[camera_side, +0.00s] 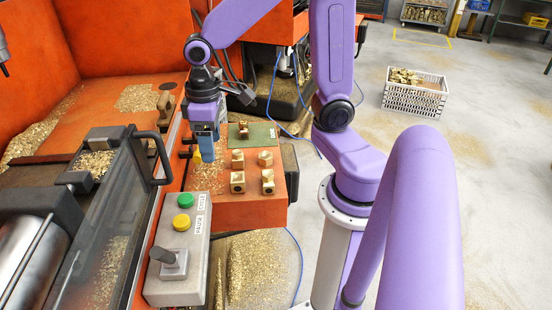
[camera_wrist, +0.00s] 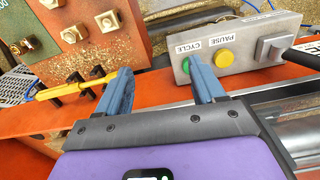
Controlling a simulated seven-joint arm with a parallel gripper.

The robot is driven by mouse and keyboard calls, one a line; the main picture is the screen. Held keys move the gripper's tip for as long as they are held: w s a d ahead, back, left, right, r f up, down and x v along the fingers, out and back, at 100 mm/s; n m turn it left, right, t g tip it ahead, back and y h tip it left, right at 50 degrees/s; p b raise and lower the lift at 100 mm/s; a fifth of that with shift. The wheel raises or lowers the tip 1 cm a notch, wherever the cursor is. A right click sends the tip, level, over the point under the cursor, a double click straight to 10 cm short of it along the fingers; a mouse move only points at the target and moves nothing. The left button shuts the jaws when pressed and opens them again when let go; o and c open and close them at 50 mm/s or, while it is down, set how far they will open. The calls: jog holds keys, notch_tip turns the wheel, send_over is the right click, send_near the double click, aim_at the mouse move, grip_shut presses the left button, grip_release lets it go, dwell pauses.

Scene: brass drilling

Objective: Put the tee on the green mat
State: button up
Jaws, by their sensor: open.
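A green mat (camera_side: 262,138) lies at the back of the orange bench, and its corner shows at the left edge of the wrist view (camera_wrist: 40,42). A brass piece (camera_side: 243,129) stands on the mat; it also shows in the wrist view (camera_wrist: 20,47). Several blocky brass fittings (camera_side: 237,182) stand apart in front of the mat; some show in the wrist view (camera_wrist: 107,21). I cannot tell for sure which piece is the tee. My gripper (camera_wrist: 163,88) is open and empty, with blue fingers apart, pointing down left of the fittings in the side view (camera_side: 206,156).
A control box (camera_side: 180,245) with green and yellow buttons and a lever stands in front. A yellow-handled tool (camera_wrist: 62,86) sits by black hooks along the bench edge. A machine door with a black handle (camera_side: 158,160) is at left. Brass chips litter the bench.

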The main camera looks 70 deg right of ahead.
jog(key=s+a+n, duration=0.1)
jog(key=s+n, duration=0.7)
jog(key=s, duration=0.8)
jog(key=shift+a+r, duration=0.25)
jog(key=shift+a, duration=0.15)
